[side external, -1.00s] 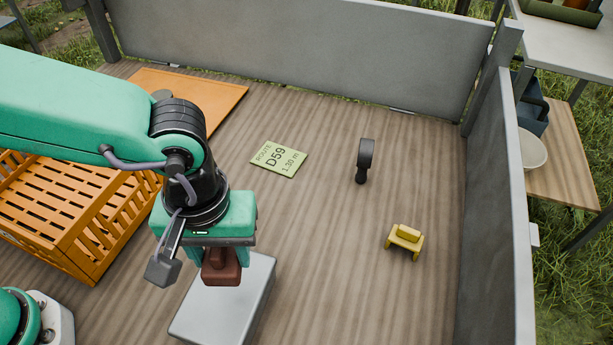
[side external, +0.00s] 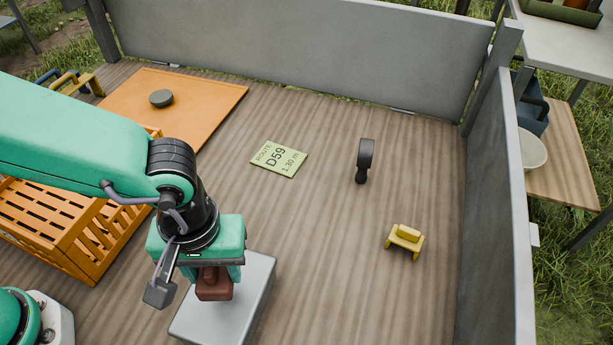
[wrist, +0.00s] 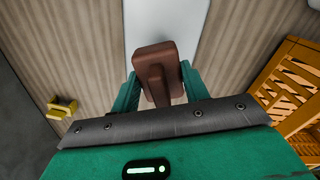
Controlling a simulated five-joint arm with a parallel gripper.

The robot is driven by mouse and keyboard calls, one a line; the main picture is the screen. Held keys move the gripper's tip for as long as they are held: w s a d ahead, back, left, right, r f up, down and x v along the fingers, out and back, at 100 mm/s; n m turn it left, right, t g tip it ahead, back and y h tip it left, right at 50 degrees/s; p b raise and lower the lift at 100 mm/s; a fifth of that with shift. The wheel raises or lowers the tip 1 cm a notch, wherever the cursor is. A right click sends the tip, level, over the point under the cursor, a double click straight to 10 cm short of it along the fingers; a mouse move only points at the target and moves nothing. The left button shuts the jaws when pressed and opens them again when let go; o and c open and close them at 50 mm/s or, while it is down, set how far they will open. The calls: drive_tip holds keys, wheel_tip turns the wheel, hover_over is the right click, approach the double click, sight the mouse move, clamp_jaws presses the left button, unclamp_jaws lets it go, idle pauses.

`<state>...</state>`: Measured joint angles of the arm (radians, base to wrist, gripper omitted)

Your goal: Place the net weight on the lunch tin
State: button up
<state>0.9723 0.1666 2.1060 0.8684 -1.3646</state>
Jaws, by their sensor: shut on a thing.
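The net weight looks like a reddish-brown block (side external: 214,284) with a narrower upper part. My gripper (side external: 216,270) is shut on it, and the wrist view shows the brown block (wrist: 155,62) between the two green fingers. The lunch tin is a pale grey flat box (side external: 250,295) on the wooden deck below my gripper. The block is over the tin's top, seen against it in both views. I cannot tell whether the block touches the tin. My gripper and arm hide part of the tin's far left side.
An orange slatted crate (side external: 75,235) stands left of the tin. An orange board (side external: 205,105) with a dark round disc (side external: 161,98) lies behind. A green route card (side external: 278,160), a dark handled tool (side external: 365,158) and a yellow stand (side external: 405,240) sit on the otherwise open deck. Grey walls (side external: 300,50) edge it.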

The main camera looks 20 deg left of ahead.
sight(218, 282)
drive_tip(key=shift+f, duration=0.1)
drive_tip(key=shift+f, duration=1.85)
drive_tip(key=shift+f, duration=0.15)
drive_tip(key=o, duration=1.2)
wheel_tip(218, 282, up, 12)
drive_tip(key=shift+r, duration=0.15)
drive_tip(key=shift+a, duration=0.1)
